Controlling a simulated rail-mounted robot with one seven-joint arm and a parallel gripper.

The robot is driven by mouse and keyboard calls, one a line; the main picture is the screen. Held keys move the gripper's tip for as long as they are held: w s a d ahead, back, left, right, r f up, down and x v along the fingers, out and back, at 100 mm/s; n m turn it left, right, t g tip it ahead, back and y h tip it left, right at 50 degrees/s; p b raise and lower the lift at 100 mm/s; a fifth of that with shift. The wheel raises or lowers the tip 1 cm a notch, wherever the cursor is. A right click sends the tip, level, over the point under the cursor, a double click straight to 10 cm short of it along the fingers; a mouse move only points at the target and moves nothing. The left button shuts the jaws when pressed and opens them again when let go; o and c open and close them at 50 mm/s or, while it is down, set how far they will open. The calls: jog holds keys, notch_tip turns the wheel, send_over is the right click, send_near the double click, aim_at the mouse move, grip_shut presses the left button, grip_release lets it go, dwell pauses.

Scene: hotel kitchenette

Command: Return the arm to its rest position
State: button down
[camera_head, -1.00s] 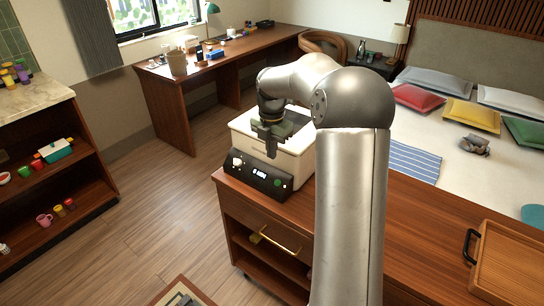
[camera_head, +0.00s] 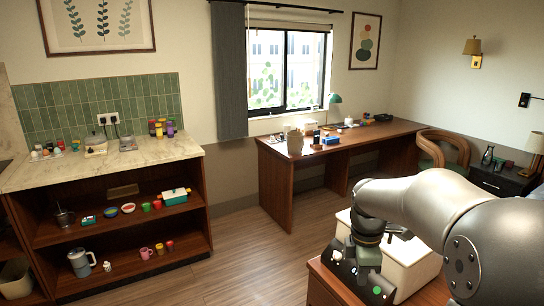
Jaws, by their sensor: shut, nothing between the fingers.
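My arm reaches in from the right edge and bends down at the wrist. My gripper (camera_head: 362,262) points down at the front of a white box-shaped appliance (camera_head: 412,268), over its dark control panel (camera_head: 343,272). The gripper is shut and holds nothing. Its fingertips are small and dark against the panel, so I cannot tell whether they touch it. My arm hides part of the appliance's top and right side.
The appliance stands on a wooden cabinet (camera_head: 318,272) at the lower right. A marble-topped shelf unit (camera_head: 150,157) with kitchen items is at left. A wooden desk (camera_head: 300,160) stands under the window. The floor (camera_head: 235,260) between them is clear.

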jog(key=s+a+f+m, duration=0.1)
jog(key=s+a+m, duration=0.3)
jog(key=s+m, duration=0.4)
jog(key=s+a+f+m, duration=0.2)
jog(key=s+m, duration=0.6)
jog(key=s, duration=0.6)
jog(key=shift+s+a+f+y, duration=0.25)
jog(key=shift+a+y, duration=0.05)
jog(key=shift+a, duration=0.6)
dwell(2.8)
